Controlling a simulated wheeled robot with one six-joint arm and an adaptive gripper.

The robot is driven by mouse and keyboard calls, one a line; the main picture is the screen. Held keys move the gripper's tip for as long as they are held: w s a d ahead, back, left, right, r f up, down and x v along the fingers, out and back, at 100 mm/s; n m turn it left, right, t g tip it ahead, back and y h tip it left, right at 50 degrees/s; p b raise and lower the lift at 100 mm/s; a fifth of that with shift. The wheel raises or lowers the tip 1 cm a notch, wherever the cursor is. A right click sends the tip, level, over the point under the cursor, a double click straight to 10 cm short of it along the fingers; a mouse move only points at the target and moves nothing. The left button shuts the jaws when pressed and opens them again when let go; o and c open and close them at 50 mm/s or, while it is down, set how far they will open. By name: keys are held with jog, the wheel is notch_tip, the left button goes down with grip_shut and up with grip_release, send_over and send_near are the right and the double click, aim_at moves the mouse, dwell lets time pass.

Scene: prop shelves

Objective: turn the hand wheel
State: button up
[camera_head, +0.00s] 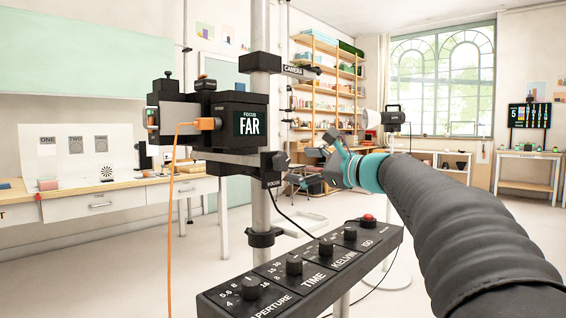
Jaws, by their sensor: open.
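A dark knob (281,160) sits at the right side of the clamp labelled FOCUS on the upright post; it looks like the hand wheel, seen nearly edge-on. The black camera (215,112) to its left shows a small screen reading "FOCUS FAR". My gripper (322,150), teal and grey, reaches in from the right and points left toward the knob. It is open, with nothing seen between its fingers. A gap shows in the picture between fingers and knob; the depth between them is hard to tell.
An orange cable (171,230) hangs from the camera. Tables and shelves (325,90) stand farther back.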

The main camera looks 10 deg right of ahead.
aim_at(285, 164)
jog(key=shift+p+x, duration=0.3)
jog(key=shift+x, duration=2.85)
jog(key=c, duration=1.2)
